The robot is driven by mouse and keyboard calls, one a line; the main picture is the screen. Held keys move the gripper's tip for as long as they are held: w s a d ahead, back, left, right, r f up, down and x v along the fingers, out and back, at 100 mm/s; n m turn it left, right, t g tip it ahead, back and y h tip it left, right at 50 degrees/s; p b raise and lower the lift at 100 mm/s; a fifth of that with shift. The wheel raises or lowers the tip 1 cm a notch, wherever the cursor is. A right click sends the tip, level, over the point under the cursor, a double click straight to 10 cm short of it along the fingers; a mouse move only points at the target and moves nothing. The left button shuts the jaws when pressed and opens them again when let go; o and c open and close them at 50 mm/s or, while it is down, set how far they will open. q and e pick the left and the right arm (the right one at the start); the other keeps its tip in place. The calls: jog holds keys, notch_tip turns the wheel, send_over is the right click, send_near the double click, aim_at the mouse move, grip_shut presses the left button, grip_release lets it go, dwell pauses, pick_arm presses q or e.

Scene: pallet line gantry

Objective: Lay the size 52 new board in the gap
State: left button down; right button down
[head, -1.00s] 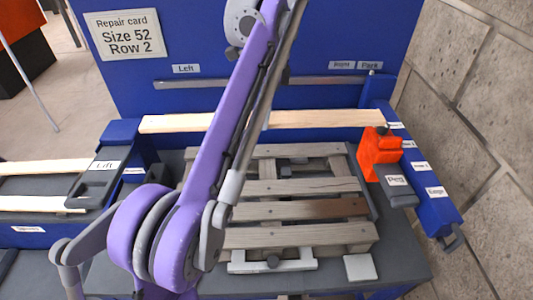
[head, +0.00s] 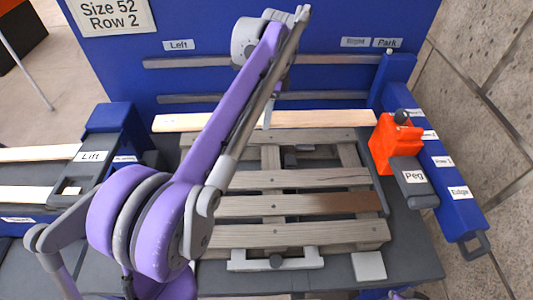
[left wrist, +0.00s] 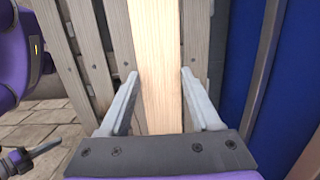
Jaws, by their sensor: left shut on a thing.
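The repair card (head: 112,14) reads "Size 52, Row 2". A long pale new board (head: 330,118) is held crosswise just beyond the back slat of the grey pallet (head: 290,237). My left gripper (head: 267,118), partly hidden behind my arm, is shut on this board near its middle. In the left wrist view its two fingers flank the pale board (left wrist: 160,90). A wide gap (head: 325,158) shows between the pallet's back slat and the slat nearer me, with crosspieces below.
A "Lift" block (head: 88,170) and more pale boards (head: 35,154) are at left. A blue panel (head: 270,20) with grey rails stands behind.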

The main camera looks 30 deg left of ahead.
aim_at(273, 117)
pick_arm(q)
notch_tip(273, 117, down, 16)
jog(key=shift+w+f+b, duration=0.1)
jog(key=shift+b, duration=0.45)
jog(key=shift+f, duration=0.1)
jog(key=shift+c, duration=0.5)
grip_release()
jog(key=shift+r, duration=0.25)
jog(key=r, duration=0.7)
jog(key=d+r+p, duration=0.1)
jog(key=r, duration=0.3)
jog(key=shift+w+d+r, duration=0.1)
jog(key=shift+w+r, duration=0.25)
